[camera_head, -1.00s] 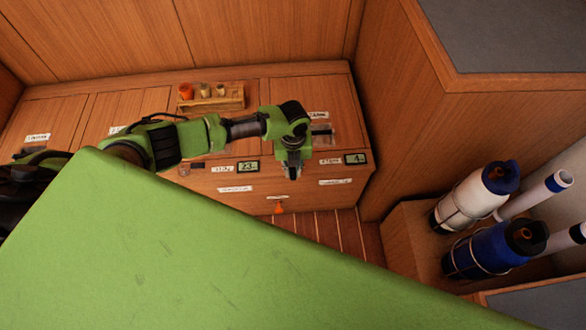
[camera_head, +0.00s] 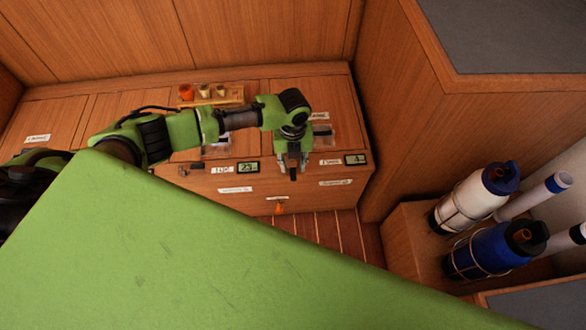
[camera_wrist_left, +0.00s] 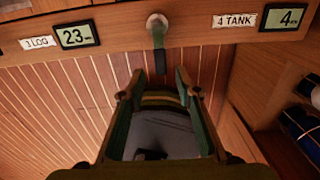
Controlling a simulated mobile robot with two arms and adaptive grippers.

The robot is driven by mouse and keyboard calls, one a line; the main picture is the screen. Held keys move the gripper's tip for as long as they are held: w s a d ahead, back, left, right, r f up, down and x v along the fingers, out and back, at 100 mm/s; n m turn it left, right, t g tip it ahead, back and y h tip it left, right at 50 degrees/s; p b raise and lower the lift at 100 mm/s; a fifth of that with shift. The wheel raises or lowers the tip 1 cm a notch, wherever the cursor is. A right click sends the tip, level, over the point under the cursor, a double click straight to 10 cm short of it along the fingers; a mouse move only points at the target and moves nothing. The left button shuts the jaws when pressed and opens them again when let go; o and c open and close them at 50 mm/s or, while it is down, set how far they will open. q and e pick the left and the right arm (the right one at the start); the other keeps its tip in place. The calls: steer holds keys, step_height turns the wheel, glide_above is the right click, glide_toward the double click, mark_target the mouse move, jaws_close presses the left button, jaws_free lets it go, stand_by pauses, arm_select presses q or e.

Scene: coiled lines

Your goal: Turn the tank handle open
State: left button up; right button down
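In the left wrist view a handle (camera_wrist_left: 158,40), a round pale metal boss with a green-grey lever hanging straight down, sits on the wooden front. It lies between the 3 LOG label and the 4 TANK label (camera_wrist_left: 233,20). My left gripper (camera_wrist_left: 157,84) is open, its two fingers apart on either side of the line below the lever. Nothing is between the fingertips, and the lever's lower end is just beyond them. In the head view my left gripper (camera_head: 293,172) is at the cabinet's front edge and hides the handle. My right gripper is not in view.
Displays reading 23 (camera_head: 247,167) and 4 (camera_head: 355,159) flank the gripper. A small orange item (camera_head: 279,207) is low on the cabinet front. A wooden rack (camera_head: 228,94) stands behind my arm. White (camera_head: 472,196) and blue (camera_head: 485,249) bottles stand right.

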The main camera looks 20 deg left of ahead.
mark_target(293, 174)
arm_select(q)
step_height(293, 174, up, 8)
steer(key=shift+f, duration=0.1)
stand_by(0.5)
